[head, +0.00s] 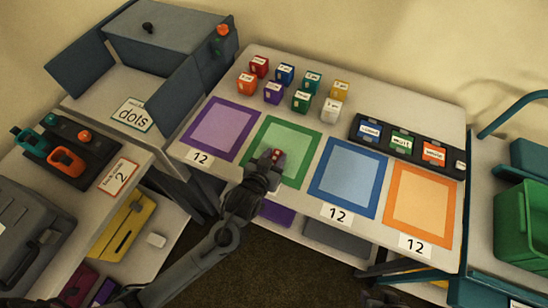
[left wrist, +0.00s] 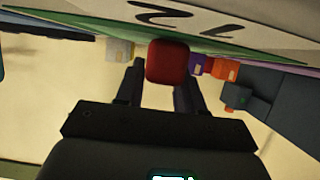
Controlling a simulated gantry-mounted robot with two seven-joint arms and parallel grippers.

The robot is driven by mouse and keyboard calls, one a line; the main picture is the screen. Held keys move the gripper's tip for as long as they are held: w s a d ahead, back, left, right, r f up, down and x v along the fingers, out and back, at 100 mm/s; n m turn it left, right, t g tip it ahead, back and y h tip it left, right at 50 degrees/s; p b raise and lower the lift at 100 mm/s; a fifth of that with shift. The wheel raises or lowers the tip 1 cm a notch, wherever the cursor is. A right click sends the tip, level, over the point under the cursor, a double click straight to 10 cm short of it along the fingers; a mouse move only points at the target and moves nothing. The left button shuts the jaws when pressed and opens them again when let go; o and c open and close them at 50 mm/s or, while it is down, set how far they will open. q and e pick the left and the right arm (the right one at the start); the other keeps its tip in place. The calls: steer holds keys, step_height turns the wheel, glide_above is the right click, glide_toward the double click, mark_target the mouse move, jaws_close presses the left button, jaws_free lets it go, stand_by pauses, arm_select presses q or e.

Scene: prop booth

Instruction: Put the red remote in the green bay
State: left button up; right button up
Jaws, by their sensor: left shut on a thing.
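My left gripper (head: 272,160) is over the near part of the green bay (head: 262,128), a green-bordered square on the table. It is shut on a small red piece (head: 278,154), the only remote-like red thing I can make out. In the left wrist view this red remote (left wrist: 168,62) sits between the two fingers (left wrist: 160,85) and shows a plain, rounded face. Whether it touches the bay surface I cannot tell.
Purple (head: 221,127), blue (head: 346,178) and orange (head: 421,204) bays flank the green one. Several small coloured cubes, including a red cube (head: 259,66), stand behind it. A dark label strip (head: 372,142) lies at the back right. A grey box (head: 160,37) stands at the back left.

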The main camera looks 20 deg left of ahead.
arm_select(q)
steer(key=o, duration=0.6)
steer(key=shift+f, duration=0.1)
steer(key=o, duration=0.4)
steer(key=shift+o, duration=0.2)
